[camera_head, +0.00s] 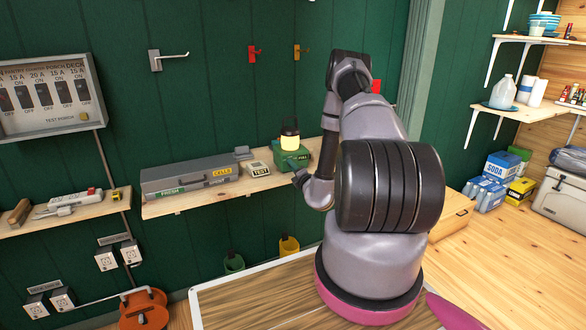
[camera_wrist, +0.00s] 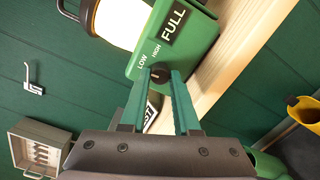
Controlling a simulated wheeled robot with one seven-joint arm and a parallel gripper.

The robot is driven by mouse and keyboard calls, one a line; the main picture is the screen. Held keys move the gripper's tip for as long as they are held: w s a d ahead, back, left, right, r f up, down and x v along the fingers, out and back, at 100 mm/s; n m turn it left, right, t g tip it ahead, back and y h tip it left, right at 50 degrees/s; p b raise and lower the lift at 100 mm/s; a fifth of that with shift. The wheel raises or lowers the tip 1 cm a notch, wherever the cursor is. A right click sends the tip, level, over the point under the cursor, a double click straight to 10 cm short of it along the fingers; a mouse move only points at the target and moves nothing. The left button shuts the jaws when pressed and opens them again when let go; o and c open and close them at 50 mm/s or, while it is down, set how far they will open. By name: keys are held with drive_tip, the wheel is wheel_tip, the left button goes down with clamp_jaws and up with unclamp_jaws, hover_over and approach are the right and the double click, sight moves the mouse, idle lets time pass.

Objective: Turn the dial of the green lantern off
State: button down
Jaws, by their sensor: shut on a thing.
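The green lantern (camera_head: 291,153) stands on the wall shelf in the head view, its lamp glowing pale yellow. In the wrist view its green base (camera_wrist: 190,45) carries the words LOW, HIGH and FULL, and the lit lamp (camera_wrist: 122,20) shows at the top. The black dial (camera_wrist: 159,73) sits on the base's front face, below the word HIGH. My gripper (camera_wrist: 160,78) has its two green fingers on either side of the dial, shut on it. In the head view my gripper (camera_head: 296,172) is at the lantern's front, partly hidden by my wrist. The pointer's exact setting is hard to read.
A TEST box (camera_head: 259,169) and a grey case (camera_head: 188,178) stand on the shelf (camera_head: 222,191) left of the lantern. A breaker panel (camera_head: 45,97) hangs at far left. Green (camera_head: 233,263) and yellow (camera_head: 289,246) containers are below the shelf.

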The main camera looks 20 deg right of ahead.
drive_tip(key=n, duration=0.5)
drive_tip(key=shift+f+n, duration=0.1)
drive_tip(key=shift+n, duration=0.2)
drive_tip(key=shift+d+n, duration=0.1)
drive_tip(key=shift+n, duration=2.2)
drive_tip(key=c, duration=0.6)
unclamp_jaws()
drive_tip(key=shift+c, duration=0.2)
drive_tip(key=s, duration=1.1)
drive_tip(key=shift+a, duration=0.2)
